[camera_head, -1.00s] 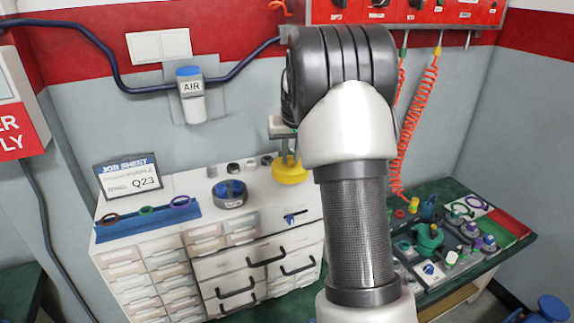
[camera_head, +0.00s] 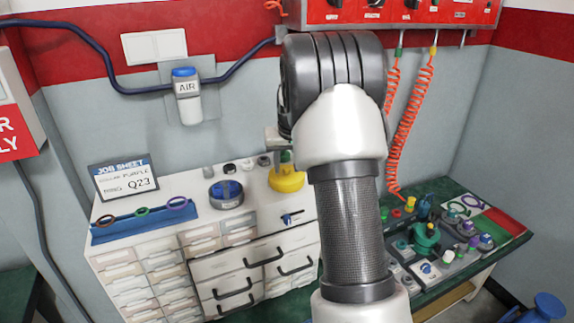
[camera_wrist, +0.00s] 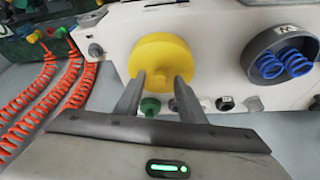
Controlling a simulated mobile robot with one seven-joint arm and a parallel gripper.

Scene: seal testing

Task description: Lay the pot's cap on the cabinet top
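The yellow pot cap (camera_head: 287,181) is a round disc at the back right of the white cabinet top (camera_head: 203,186). In the wrist view the cap (camera_wrist: 160,52) lies at the fingertips. My gripper (camera_head: 284,146) is above the cap, partly hidden by my arm. In the wrist view its two fingers (camera_wrist: 160,77) reach the cap from both sides and appear shut on its raised middle. I cannot tell whether the cap's underside touches the cabinet top. A green pot (camera_head: 426,236) stands on the bench at right.
A grey dish with blue springs (camera_head: 226,194) stands left of the cap. Several small fittings (camera_head: 248,165) line the back edge, with a green fitting (camera_wrist: 150,106) close to the fingers. A blue rack (camera_head: 145,221) holds rings at left. A small blue-handled part (camera_head: 288,218) is in front.

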